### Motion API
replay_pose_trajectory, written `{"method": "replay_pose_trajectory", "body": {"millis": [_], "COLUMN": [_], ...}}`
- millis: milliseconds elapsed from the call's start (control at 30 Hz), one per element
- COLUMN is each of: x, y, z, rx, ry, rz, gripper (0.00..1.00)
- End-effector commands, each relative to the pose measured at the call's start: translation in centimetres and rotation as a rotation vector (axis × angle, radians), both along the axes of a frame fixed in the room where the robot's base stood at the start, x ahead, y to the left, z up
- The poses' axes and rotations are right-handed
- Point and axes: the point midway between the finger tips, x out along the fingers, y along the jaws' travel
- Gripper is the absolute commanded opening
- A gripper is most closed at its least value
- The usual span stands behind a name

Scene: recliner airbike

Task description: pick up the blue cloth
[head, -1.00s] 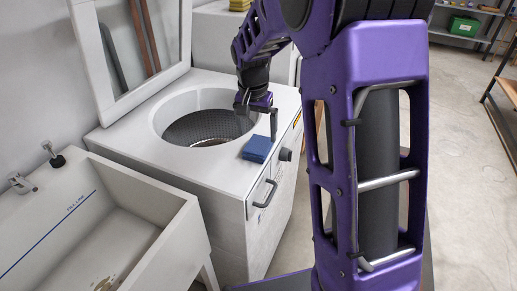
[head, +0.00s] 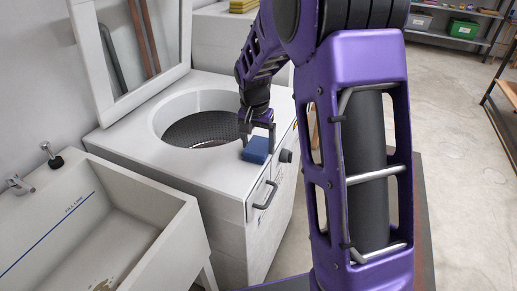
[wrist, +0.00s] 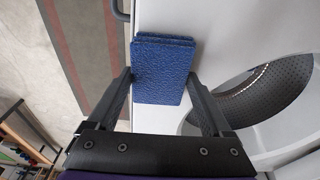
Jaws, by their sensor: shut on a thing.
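The blue cloth (head: 256,150) is a folded, thick square on the front right corner of the white washer top. In the wrist view the cloth (wrist: 163,68) shows its rough weave and stacked layers. My gripper (head: 257,142) is over the cloth in the head view, pointing down. In the wrist view my gripper (wrist: 160,85) has one finger at each side of the cloth, shut on it. The cloth still appears to be at the washer top; whether it is clear of the surface cannot be told.
The washer (head: 215,170) has a round open drum (head: 200,130) just left of the cloth and a raised lid (head: 130,50) behind. A deep white sink (head: 95,225) stands at front left. A handle (head: 265,194) and a dark knob (head: 286,156) stick out from the washer front.

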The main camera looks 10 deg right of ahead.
Motion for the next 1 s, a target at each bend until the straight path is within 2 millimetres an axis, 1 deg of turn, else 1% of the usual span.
{"method": "replay_pose_trajectory", "body": {"millis": [167,267,367,600,700,833,1000], "x": [0.0,0.0,0.1,0.1,0.1,0.0,0.0], "y": [0.0,0.0,0.0,0.0,0.0,0.0,0.0], "z": [0.0,0.5,1.8,6.7,8.3,9.7,10.1], "rx": [-0.001,0.000,0.000,0.000,0.000,0.000,-0.001], "ry": [-0.001,-0.001,-0.005,-0.005,-0.004,-0.002,-0.001], "rz": [0.000,0.000,0.000,0.000,-0.001,0.000,0.000], "gripper": [0.30,0.30,0.30,0.30,0.30,0.30,0.30]}}
